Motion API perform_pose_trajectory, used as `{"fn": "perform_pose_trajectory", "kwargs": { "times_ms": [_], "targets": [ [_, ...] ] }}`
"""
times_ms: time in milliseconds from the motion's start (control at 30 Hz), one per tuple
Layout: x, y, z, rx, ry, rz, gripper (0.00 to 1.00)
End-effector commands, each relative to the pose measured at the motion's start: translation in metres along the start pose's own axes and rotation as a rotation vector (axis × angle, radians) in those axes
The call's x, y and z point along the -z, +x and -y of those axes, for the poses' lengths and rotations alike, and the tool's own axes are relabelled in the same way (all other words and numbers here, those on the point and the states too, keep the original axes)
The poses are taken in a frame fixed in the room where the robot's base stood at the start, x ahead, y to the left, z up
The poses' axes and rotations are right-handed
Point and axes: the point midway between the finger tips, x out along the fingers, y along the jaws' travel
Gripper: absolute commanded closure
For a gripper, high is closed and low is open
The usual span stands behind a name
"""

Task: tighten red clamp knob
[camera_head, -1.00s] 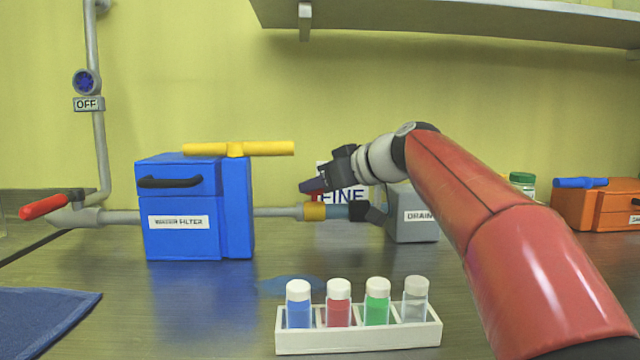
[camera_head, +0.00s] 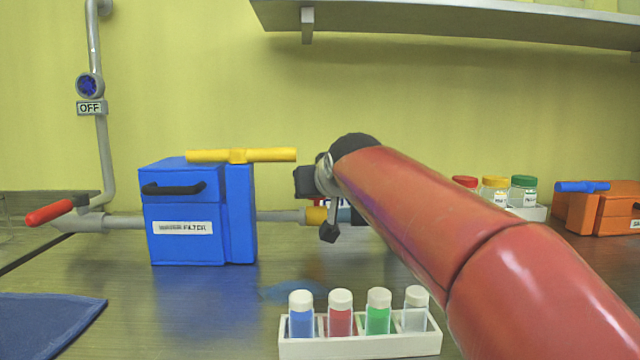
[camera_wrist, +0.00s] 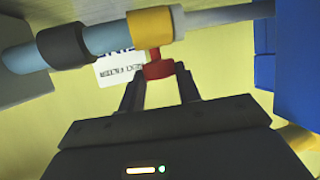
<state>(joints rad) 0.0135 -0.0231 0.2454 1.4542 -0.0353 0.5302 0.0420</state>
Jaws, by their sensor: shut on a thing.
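The red clamp knob (camera_wrist: 158,69) sits under the yellow clamp collar (camera_wrist: 155,25) in the wrist view. My gripper (camera_wrist: 159,78) has its two dark fingers on either side of the knob and is shut on it. In the head view the yellow collar (camera_head: 316,215) shows at the end of the grey pipe, left of a light blue hose. My arm hides most of the knob and hose there. The light blue hose (camera_wrist: 100,37) with a black band (camera_wrist: 65,58) runs off to the left in the wrist view.
A blue filter box (camera_head: 190,225) with a yellow handle (camera_head: 240,155) stands left of the clamp. A white rack (camera_head: 360,346) of small capped vials stands in front. Colour-capped jars (camera_head: 495,190) and an orange box (camera_head: 600,212) stand at the right. A shelf (camera_head: 450,20) hangs above.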

Motion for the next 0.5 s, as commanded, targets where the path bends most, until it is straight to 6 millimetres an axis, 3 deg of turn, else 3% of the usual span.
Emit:
{"fn": "perform_pose_trajectory", "kwargs": {
  "times_ms": [500],
  "targets": [
    [-0.0008,0.0005,0.0047,-0.202,0.085,0.0,0.9]
  ]
}}
